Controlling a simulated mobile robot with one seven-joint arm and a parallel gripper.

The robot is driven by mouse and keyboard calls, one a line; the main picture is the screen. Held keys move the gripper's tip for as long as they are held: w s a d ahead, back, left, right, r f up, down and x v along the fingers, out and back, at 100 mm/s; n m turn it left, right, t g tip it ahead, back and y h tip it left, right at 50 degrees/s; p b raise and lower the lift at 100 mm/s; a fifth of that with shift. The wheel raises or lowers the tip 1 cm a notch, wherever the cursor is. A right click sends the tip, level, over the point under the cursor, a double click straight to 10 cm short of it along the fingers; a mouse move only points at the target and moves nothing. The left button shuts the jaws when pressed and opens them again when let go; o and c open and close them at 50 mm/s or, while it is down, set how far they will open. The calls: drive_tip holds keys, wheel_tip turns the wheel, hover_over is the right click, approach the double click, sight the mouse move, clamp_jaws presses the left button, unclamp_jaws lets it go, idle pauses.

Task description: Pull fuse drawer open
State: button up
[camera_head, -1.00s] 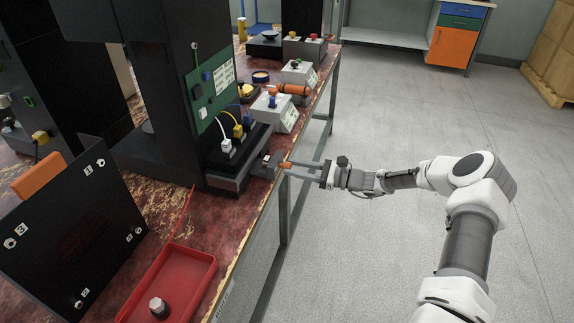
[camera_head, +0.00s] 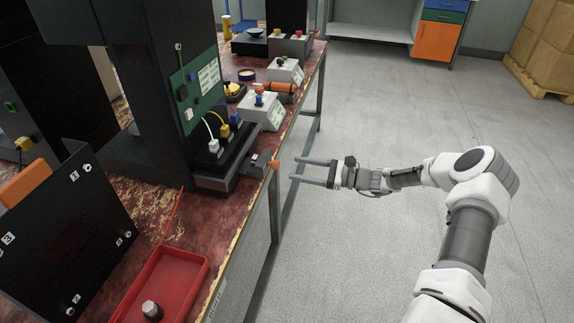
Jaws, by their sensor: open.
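The fuse drawer (camera_head: 258,161) is a small grey block with an orange knob (camera_head: 273,164) on its outer end. It sticks out from the dark base of the black machine, close to the bench's right edge. How far it is drawn out is hard to tell. My gripper (camera_head: 295,169) is just right of the knob, with two long grey fingers pointing left at it. The fingers are apart and empty, with a small visible gap between their tips and the knob. The drawer's inside is not visible.
The bench (camera_head: 233,225) has worn red paint. A red tray (camera_head: 165,285) holding a grey bolt-like piece stands in front. A black panel (camera_head: 65,230) is at left. White control boxes (camera_head: 262,114) stand behind the drawer. The floor to the right is clear.

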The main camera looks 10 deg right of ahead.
drive_tip(key=v, duration=1.2)
drive_tip(key=shift+p, duration=0.4)
